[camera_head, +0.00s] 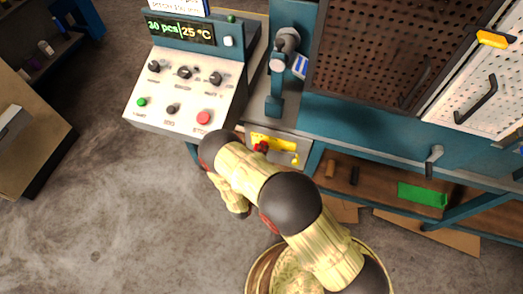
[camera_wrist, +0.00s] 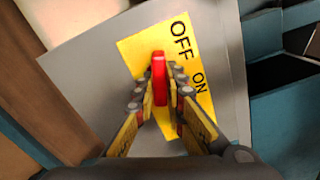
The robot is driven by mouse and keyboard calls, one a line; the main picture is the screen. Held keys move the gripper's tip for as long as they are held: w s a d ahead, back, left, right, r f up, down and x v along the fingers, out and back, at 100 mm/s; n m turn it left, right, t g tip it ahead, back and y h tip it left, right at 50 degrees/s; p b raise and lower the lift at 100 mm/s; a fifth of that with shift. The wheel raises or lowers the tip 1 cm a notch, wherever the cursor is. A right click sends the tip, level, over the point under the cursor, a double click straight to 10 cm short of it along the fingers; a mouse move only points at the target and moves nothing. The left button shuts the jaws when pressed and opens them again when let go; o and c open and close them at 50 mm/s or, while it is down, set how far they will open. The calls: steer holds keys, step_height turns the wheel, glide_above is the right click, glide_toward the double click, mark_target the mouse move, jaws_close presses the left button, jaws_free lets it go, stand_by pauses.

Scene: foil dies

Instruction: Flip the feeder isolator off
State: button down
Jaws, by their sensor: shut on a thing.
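The feeder isolator is a red lever (camera_wrist: 158,70) on a yellow plate (camera_wrist: 135,47) marked OFF and ON, fixed to a grey panel (camera_wrist: 75,65). In the wrist view my gripper (camera_wrist: 159,88) has one finger on each side of the lever and is shut on it. The lever stands near the plate's middle, beside the lettering. I cannot tell which mark it is set to. My arm hides much of the gripper there.
A control box (camera_head: 185,90) with knobs, green and red buttons and a display stands above left. A pegboard door (camera_head: 385,50) is at the right. A green box (camera_head: 422,195) lies on the lower shelf.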

steer(key=shift+n+p, duration=0.3)
steer(key=shift+n, duration=1.6)
steer(key=c, duration=1.9)
jaws_free()
steer(key=shift+o, duration=0.3)
steer(key=v, duration=1.2)
